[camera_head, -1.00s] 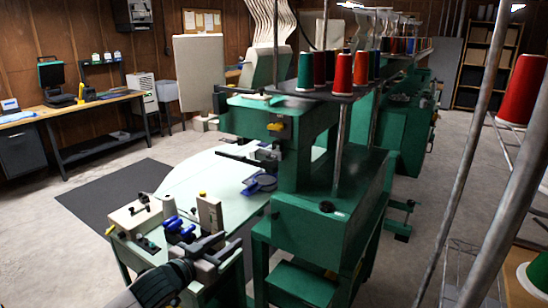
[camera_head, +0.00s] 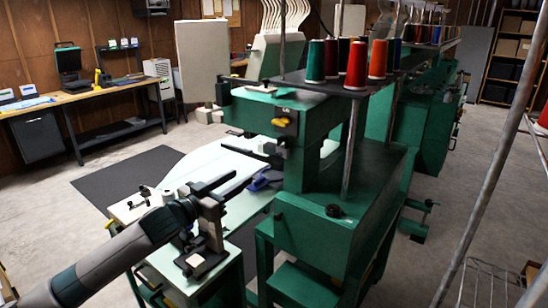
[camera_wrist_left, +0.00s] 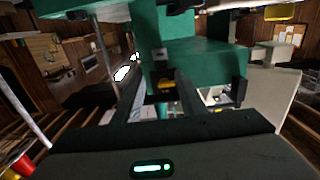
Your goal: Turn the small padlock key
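I cannot make out a small padlock or its key for certain in either view. A small yellow part (camera_head: 283,122) sits on the side of the green machine (camera_head: 330,200) in the head view. My right gripper is not in view.
The pale green table (camera_head: 225,167) lies beneath and beyond my left gripper. Thread cones (camera_head: 357,64) stand on the rack above the machine. A metal pole (camera_head: 495,150) crosses the right side. A workbench (camera_head: 85,92) stands at the far left. Open floor lies between.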

